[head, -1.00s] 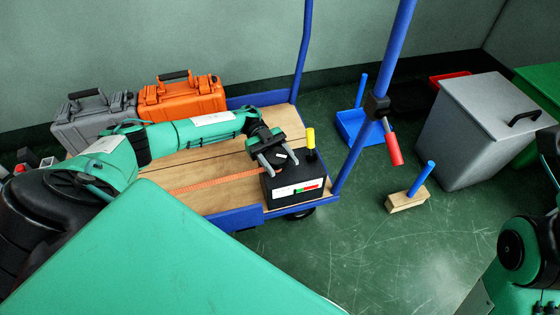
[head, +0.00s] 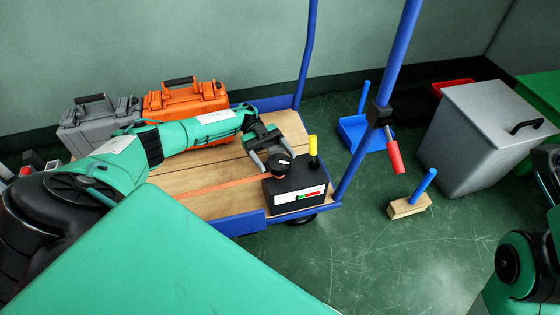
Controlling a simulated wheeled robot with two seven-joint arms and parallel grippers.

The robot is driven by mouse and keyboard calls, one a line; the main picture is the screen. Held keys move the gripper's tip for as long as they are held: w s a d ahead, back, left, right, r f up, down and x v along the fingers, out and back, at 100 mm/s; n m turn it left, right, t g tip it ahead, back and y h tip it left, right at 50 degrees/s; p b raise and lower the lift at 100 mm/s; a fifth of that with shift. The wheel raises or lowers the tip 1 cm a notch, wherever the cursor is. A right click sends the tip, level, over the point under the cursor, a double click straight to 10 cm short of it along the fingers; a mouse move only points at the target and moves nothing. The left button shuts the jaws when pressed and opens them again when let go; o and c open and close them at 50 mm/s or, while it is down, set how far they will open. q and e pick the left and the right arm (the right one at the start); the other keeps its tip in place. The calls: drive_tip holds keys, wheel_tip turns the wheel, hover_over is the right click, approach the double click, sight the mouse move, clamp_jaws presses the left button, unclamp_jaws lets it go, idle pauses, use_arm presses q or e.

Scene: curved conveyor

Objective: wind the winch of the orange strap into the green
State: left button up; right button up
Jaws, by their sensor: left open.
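The winch is a black box (head: 291,184) on the right end of the cart's wooden deck. A round black knob (head: 279,162) with some orange under it sits at its rear left, and a yellow-tipped lever (head: 313,147) stands at its rear right. The orange strap (head: 222,184) runs flat over the deck to the box. The gauge (head: 308,195) on its front has white, red and green parts; its reading is too small to tell. My left gripper (head: 270,159) is open at the knob, its fingers beside it; contact cannot be told. My right gripper is not in view.
The blue-framed cart (head: 240,222) has an upright post with a red handle (head: 394,158). A grey case (head: 97,124) and an orange case (head: 186,100) stand behind my left arm. A brush (head: 409,206) and a grey bin (head: 476,140) stand on the floor at right.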

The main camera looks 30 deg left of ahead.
use_arm(q)
drive_tip(key=shift+v, duration=1.4)
